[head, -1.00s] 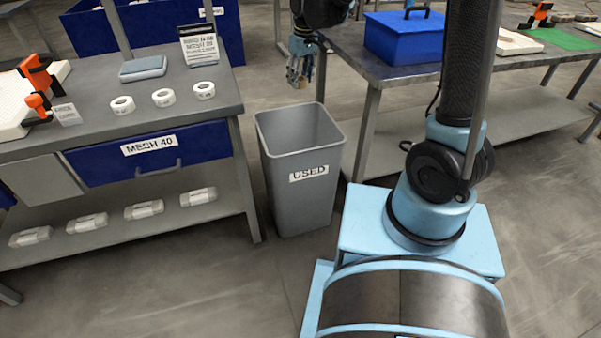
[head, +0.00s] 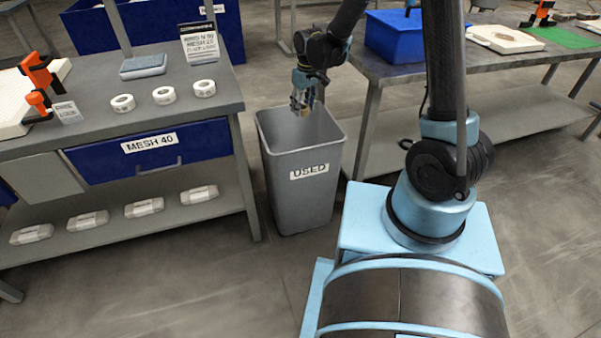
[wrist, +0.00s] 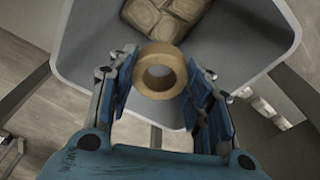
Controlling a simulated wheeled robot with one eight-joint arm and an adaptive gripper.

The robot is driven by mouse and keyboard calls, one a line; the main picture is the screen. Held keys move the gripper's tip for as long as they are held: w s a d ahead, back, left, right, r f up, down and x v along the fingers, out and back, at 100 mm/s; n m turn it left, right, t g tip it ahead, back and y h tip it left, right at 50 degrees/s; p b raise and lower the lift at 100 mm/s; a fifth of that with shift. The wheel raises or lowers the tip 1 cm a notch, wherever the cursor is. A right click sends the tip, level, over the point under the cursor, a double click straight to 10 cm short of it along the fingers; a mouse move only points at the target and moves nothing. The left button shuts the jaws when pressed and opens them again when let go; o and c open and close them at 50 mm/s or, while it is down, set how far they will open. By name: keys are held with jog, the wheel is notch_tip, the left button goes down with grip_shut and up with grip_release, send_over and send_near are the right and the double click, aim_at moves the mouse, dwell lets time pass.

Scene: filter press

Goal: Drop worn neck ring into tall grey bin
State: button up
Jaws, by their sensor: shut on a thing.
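The worn neck ring (wrist: 142,72) is a tan ring between the blue finger pads in the wrist view. My gripper (wrist: 160,88) is shut on it. The tall grey bin (head: 297,200) carries a "USED" label and stands between the two tables. In the head view my gripper (head: 303,103) points down over the back part of the bin's opening; the ring is too small to make out clearly there. In the wrist view the bin's rim (wrist: 228,128) surrounds the ring from above, and a brown, crumpled thing (wrist: 165,18) lies inside the bin.
The left table holds several white rings (head: 163,95) and a blue drawer marked "MESH 40" (head: 150,145). Its lower shelf bears white packets (head: 144,208). A blue box (head: 395,40) stands on the right table, close to my arm.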

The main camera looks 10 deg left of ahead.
jog(key=shift+f, duration=0.45)
jog(key=o, duration=1.1)
jog(key=shift+o, duration=0.2)
notch_tip(320, 180, up, 12)
jog(key=d, duration=0.1)
jog(key=shift+s, duration=0.3)
jog(key=shift+d, duration=0.15)
